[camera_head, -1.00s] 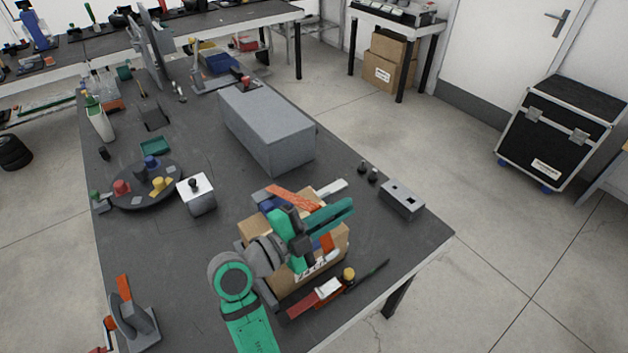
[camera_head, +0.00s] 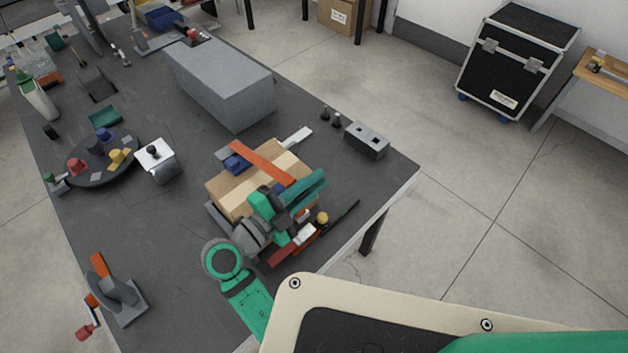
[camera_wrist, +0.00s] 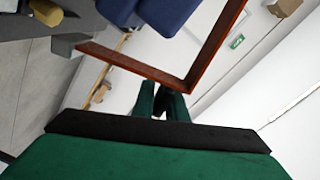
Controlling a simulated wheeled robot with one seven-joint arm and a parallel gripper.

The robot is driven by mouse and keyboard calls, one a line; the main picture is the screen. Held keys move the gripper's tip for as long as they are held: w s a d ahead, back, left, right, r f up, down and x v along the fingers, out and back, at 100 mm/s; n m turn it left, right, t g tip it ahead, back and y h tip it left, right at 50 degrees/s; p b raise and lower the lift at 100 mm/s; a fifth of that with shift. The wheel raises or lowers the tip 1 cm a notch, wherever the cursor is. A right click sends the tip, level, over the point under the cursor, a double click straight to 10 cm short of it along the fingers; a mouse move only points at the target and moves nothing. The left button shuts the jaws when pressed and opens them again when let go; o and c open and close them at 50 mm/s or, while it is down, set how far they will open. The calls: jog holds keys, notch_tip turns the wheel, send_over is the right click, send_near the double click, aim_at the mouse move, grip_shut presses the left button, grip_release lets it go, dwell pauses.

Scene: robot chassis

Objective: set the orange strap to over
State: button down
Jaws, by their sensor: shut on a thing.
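The orange strap (camera_head: 262,162) runs across the top of a cardboard box (camera_head: 225,198) on the dark bench. Its near end passes behind my gripper and is partly hidden. In the wrist view the strap (camera_wrist: 215,45) is a reddish band with a sharp bend close to my fingertips. My gripper (camera_wrist: 162,100) is shut on the strap by this bend; the exact contact is hard to see. In the head view my green gripper (camera_head: 300,197) is at the box's near right side, and it hides part of that side. Blue blocks (camera_head: 237,163) sit by the box.
A red tool with a yellow knob (camera_head: 322,218) lies near the bench edge, close to my gripper. A grey block (camera_head: 222,85), a two-hole grey block (camera_head: 367,139) and a round tray (camera_head: 78,172) stand around.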

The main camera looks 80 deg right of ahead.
jog(key=c, duration=1.9)
grip_release()
jog(key=shift+w, duration=0.15)
jog(key=shift+o, duration=0.2)
jog(key=v, duration=1)
jog(key=shift+w+a, duration=0.2)
jog(key=shift+a, duration=0.1)
jog(key=shift+w+f, duration=0.1)
